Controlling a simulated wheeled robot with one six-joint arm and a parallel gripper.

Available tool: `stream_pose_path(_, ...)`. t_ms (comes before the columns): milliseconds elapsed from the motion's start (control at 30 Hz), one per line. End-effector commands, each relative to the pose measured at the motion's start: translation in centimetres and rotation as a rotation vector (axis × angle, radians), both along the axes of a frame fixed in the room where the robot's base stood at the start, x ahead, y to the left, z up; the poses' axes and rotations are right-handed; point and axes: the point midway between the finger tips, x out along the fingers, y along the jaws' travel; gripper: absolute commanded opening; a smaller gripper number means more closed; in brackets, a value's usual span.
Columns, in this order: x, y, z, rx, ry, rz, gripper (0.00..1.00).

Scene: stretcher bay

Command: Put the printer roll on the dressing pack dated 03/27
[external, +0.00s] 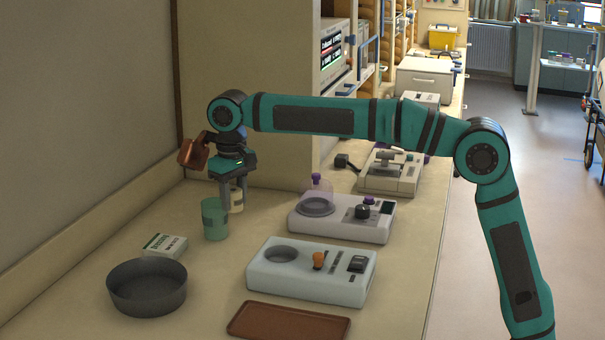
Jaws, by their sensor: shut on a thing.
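My gripper (233,205) points down above the counter, behind and right of a green cup. It is shut on a small cream-coloured cylinder, the printer roll (237,202), which is partly hidden by the fingers. I cannot tell whether the roll's lower end touches the counter. A white and green dressing pack (166,245) lies flat on the counter, left of and nearer than my gripper. Its printing is too small for me to read a date. No other dressing pack is clearly visible.
The green cup (214,219) stands close to my gripper, on the pack's side. A dark grey round pan (147,299) lies just in front of the pack. White devices (310,285) (340,228) stand to the right, and a brown tray (288,322) lies at the front.

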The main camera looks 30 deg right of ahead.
Motion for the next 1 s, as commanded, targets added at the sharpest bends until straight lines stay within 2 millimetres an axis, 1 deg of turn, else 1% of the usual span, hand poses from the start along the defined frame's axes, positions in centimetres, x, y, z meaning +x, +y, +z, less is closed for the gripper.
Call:
stream_pose_path(33,0.6,0.5,0.7,0.002,-0.001,-0.006,0.14)
stream_pose_path(167,0.9,3.1,1.5,0.000,0.000,0.020,0.14)
stream_pose_path(300,1.3,6.3,2.4,0.001,-0.001,0.055,0.14)
stream_pose_path(500,1.3,10.9,3.4,0.000,-0.001,0.113,0.14)
stream_pose_path(600,1.1,12.7,3.7,0.000,-0.001,0.140,0.14)
stream_pose_path(700,0.9,14.0,3.9,0.000,0.000,0.161,0.14)
stream_pose_path(867,0.7,15.0,3.9,0.000,0.001,0.179,0.14)
stream_pose_path(967,0.6,15.2,3.1,-0.002,0.001,0.183,0.14)
stream_pose_path(1000,0.6,15.2,2.5,-0.003,0.002,0.183,0.14)
